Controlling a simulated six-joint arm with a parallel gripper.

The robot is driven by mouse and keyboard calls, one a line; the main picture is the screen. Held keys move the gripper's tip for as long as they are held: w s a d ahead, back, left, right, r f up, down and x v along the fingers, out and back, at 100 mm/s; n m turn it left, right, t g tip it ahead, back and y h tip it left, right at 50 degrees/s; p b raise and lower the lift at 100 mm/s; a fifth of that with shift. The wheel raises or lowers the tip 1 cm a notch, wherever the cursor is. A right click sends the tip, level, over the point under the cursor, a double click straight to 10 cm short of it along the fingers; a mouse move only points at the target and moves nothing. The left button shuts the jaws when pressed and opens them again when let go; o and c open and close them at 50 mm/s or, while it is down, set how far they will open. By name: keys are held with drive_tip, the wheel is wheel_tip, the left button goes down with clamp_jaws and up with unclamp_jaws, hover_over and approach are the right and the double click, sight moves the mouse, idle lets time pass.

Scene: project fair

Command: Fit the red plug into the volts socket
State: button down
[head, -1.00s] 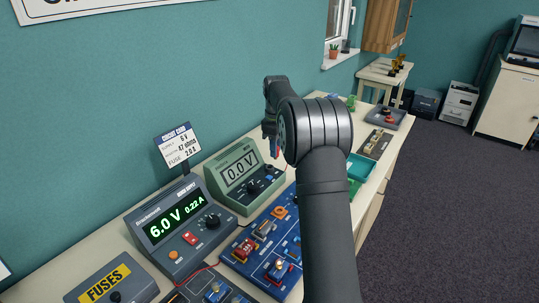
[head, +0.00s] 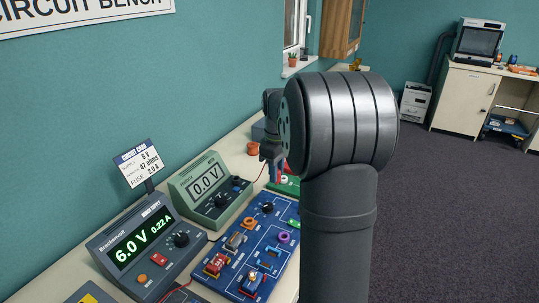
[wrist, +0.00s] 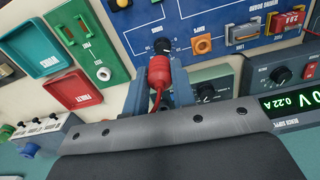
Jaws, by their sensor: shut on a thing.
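My gripper (wrist: 160,92) is shut on the red plug (wrist: 159,73), with its red lead trailing back between the fingers in the wrist view. In the head view my gripper (head: 277,172) hangs right of the green meter (head: 207,185), which reads 0.0 V, and is apart from it. A little red shows at the fingertips there. In the wrist view the meter's front with a black knob (wrist: 207,92) shows just right of the fingers. The volts socket cannot be made out in either view.
A blue circuit board (head: 262,245) lies in front of the meter. The power supply (head: 150,240) stands left of it, with a card above. In the wrist view a green tray (wrist: 38,30), a red tray (wrist: 50,98) and a green board (wrist: 88,20) lie left.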

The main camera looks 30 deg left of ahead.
drive_tip(key=s+d+f+m, duration=0.3)
drive_tip(key=s+d, duration=0.4)
drive_tip(key=s, duration=0.1)
drive_tip(key=shift+a+f, duration=0.2)
drive_tip(key=shift+f, duration=3.35)
drive_tip(key=shift+f, duration=0.95)
drive_tip(key=c, duration=0.6)
unclamp_jaws()
drive_tip(key=shift+c, duration=0.2)
wheel_tip(320, 180, up, 8)
idle(0.5)
drive_tip(key=shift+f, duration=3.25)
